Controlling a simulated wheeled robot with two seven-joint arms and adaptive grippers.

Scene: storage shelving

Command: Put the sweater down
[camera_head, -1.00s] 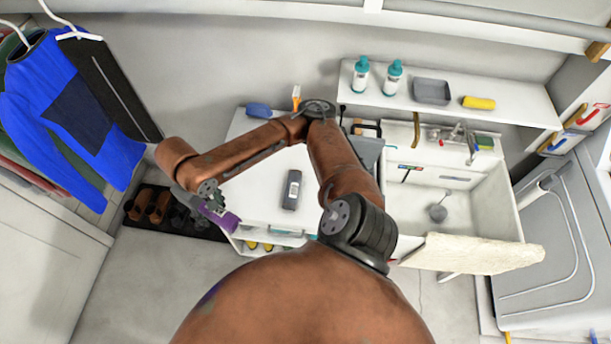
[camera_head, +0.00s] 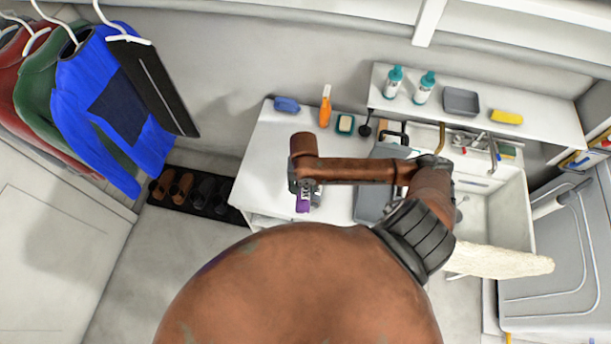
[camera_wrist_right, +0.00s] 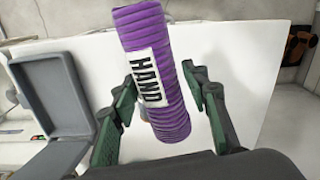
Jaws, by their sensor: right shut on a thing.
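My right gripper (camera_head: 304,192) is over the white counter in the head view. It is shut on a purple ribbed roll (camera_head: 302,202) with a white label reading "HAND", which shows large between the fingers (camera_wrist_right: 160,85) in the right wrist view. Whether the roll touches the counter I cannot tell. A blue sweater-like garment (camera_head: 80,90) with a dark patch hangs on a hanger at the left, far from the gripper. My left gripper is not in view.
The white counter (camera_head: 262,165) has free room left of the gripper. At its back are a blue item (camera_head: 286,104), an orange bottle (camera_head: 325,106) and a sponge-like block (camera_head: 345,124). A sink (camera_head: 510,210) lies right.

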